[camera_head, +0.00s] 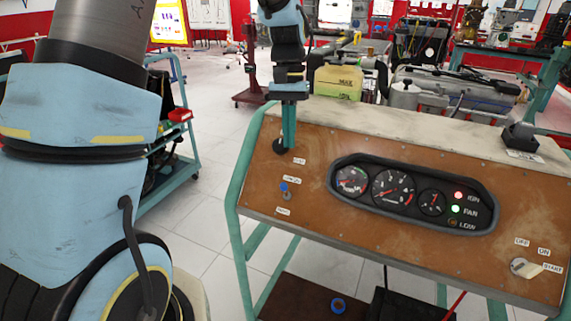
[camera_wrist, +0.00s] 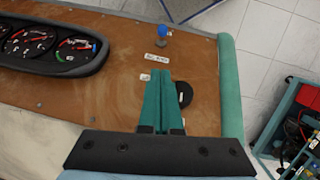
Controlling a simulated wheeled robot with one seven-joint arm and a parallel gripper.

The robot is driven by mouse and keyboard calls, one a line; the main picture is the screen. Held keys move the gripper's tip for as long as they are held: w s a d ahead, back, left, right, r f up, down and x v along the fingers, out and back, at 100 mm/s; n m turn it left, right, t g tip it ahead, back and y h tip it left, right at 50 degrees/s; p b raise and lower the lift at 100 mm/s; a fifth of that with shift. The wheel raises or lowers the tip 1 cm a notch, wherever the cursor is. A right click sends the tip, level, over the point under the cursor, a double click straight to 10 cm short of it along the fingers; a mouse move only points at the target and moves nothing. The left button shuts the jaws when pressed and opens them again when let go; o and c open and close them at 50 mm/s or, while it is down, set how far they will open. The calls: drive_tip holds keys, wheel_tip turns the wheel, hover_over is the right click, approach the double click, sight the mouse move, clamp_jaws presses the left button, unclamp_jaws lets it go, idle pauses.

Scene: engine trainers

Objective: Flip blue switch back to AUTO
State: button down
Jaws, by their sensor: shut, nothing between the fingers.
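The blue switch (camera_head: 284,187) is a small blue-knobbed lever on a grey base at the left of the brown panel. It also shows in the wrist view (camera_wrist: 165,30), beyond my fingertips. Small white labels lie around it, too blurred to read surely. I cannot tell which way the lever is thrown. My gripper (camera_head: 288,148) points down in front of the panel's upper left, above the switch in the head view and apart from it. Its teal fingers are together and empty, as the wrist view (camera_wrist: 165,76) also shows.
A gauge cluster (camera_head: 412,194) fills the panel's middle, with red IGN and green FAN lamps lit. A key switch (camera_head: 524,268) is at the lower right. A black round knob (camera_wrist: 184,94) is beside my fingers. A teal frame tube (camera_wrist: 230,85) edges the panel.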

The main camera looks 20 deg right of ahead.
sight(285, 169)
drive_tip(key=x, duration=0.3)
drive_tip(key=shift+s+f+p, duration=0.15)
drive_tip(key=shift+f+p, duration=0.1)
drive_tip(key=shift+p, duration=0.15)
drive_tip(key=shift+s+a+f+p, duration=0.45)
drive_tip(key=shift+s+f, duration=0.2)
drive_tip(key=shift+s, duration=0.1)
drive_tip(key=shift+s+a+f+p, duration=0.3)
drive_tip(key=shift+s+a+f, duration=0.2)
drive_tip(key=shift+s+f, duration=0.2)
drive_tip(key=shift+s+b, duration=0.1)
drive_tip(key=shift+b, duration=0.25)
